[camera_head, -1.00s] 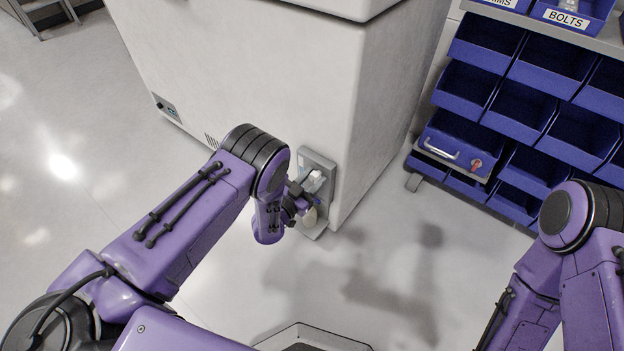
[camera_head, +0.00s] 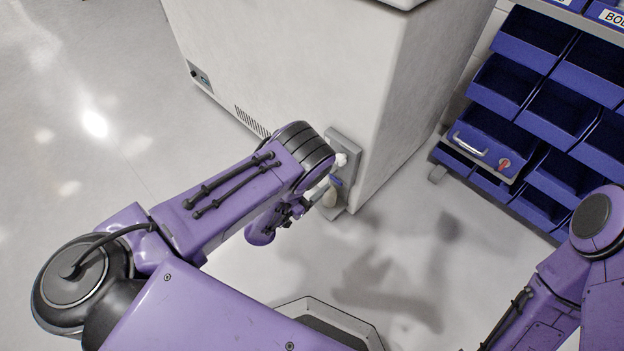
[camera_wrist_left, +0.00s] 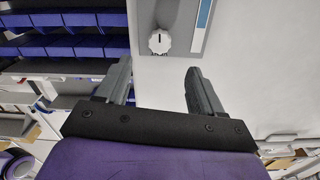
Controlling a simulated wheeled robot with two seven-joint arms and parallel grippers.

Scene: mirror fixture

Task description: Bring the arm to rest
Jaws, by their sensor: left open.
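My left gripper (camera_head: 290,212) is open and empty, its jaws facing the grey panel (camera_head: 347,140) on the corner of the white chest cabinet. It stands apart from the panel, to its left. In the left wrist view my left gripper (camera_wrist_left: 158,66) shows two spread fingers, with a round white knob (camera_wrist_left: 160,41) beyond them on the panel. A blue strip (camera_wrist_left: 204,14) shows next to the knob. My left forearm partly covers the panel in the head view. My right arm shows at the right edge; its gripper is out of view.
The white chest cabinet (camera_head: 290,65) stands ahead. A rack of blue bins (camera_head: 545,110) is at the right, with a handled blue drawer (camera_head: 486,142) low on it. Floor (camera_head: 70,160) at the left is clear.

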